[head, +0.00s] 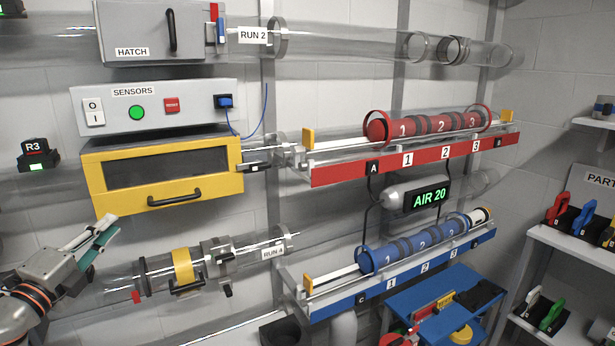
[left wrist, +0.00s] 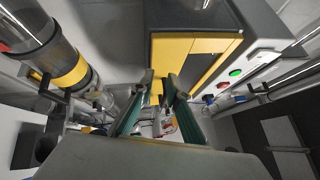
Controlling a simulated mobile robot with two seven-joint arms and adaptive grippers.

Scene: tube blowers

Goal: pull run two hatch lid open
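The run two hatch is a grey box (head: 155,30) at the top left of the head view, marked HATCH. Its lid has an upright black handle (head: 171,30) and looks shut. A red and blue latch piece (head: 217,24) sits at its right edge, beside the RUN 2 label (head: 254,36). My left gripper (head: 112,228) is at the lower left, well below the hatch and just below the yellow drawer front. Its green-padded fingers (left wrist: 160,80) stand apart with nothing between them in the left wrist view. I cannot make out the hatch there. My right gripper is not in view.
A sensor box (head: 155,107) and a yellow-fronted cabinet (head: 165,172) with a black handle lie between my left gripper and the hatch. Clear tubes run along the wall. Red (head: 410,160) and blue (head: 400,274) racks hold canisters on the right. Shelves stand far right.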

